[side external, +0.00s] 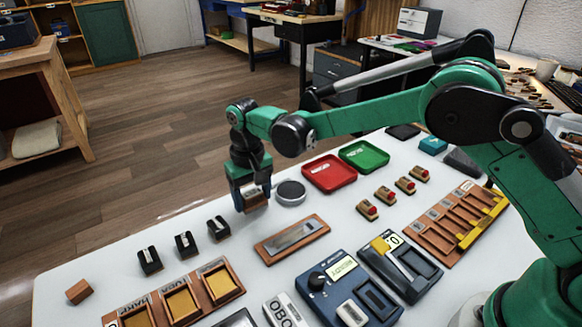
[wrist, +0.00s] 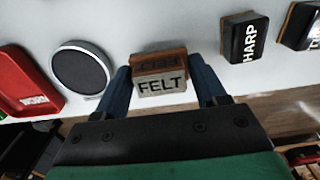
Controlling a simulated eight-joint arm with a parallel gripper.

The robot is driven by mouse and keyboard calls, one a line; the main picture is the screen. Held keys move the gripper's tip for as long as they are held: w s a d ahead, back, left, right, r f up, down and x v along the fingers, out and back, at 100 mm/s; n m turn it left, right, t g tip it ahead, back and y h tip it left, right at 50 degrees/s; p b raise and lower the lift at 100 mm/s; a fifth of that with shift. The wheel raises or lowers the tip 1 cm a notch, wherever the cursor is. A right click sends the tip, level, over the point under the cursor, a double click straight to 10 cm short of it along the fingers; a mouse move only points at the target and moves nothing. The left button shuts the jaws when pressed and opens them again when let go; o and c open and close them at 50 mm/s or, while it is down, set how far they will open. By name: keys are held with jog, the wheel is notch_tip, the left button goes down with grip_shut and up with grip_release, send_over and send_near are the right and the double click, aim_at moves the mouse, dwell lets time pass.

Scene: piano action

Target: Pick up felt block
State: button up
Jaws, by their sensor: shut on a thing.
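The felt block (wrist: 160,84) is a small block with a pale face lettered FELT and a reddish-brown side. It sits between the two blue fingers of my gripper (wrist: 160,70) in the wrist view, one finger on each side. In the side external view my gripper (side external: 250,198) points down at the far part of the white table, left of a round grey disc. The felt block (side external: 256,202) shows there partly, mostly hidden by the fingers. My gripper is shut on it. Whether the block touches the table or hangs just above it, I cannot tell.
The round disc (side external: 291,192) is close by on the right. Beyond it are a red tray (side external: 330,174) and a green tray (side external: 364,156). Several black labelled blocks (side external: 184,244) stand left. A brown board with a grey plate (side external: 292,238) lies in front.

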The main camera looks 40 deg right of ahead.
aim_at(252, 193)
notch_tip(252, 193, up, 18)
dwell(0.4)
